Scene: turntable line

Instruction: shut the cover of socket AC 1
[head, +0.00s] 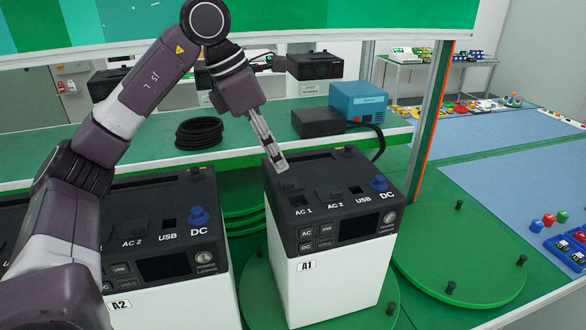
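The power station labelled A1 (320,275) is a white box with a dark top, standing upright on a green turntable. Its AC 1 socket (298,201) is at the left of the top, beside AC 2 (335,195), a USB port (356,190) and a blue DC plug or cap (378,183). A small dark flap (288,187) shows behind AC 1; its exact angle is hard to tell, dark on dark. My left gripper (282,165) points down just above and behind this flap, its slim fingers together and empty. Contact cannot be told. My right gripper is out of view.
A second station, A2 (175,305), stands close at left, partly behind my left arm. A black cable coil (199,132) and a blue-and-black device (357,100) are on the shelf behind. An empty turntable (455,250) with short pegs is at right.

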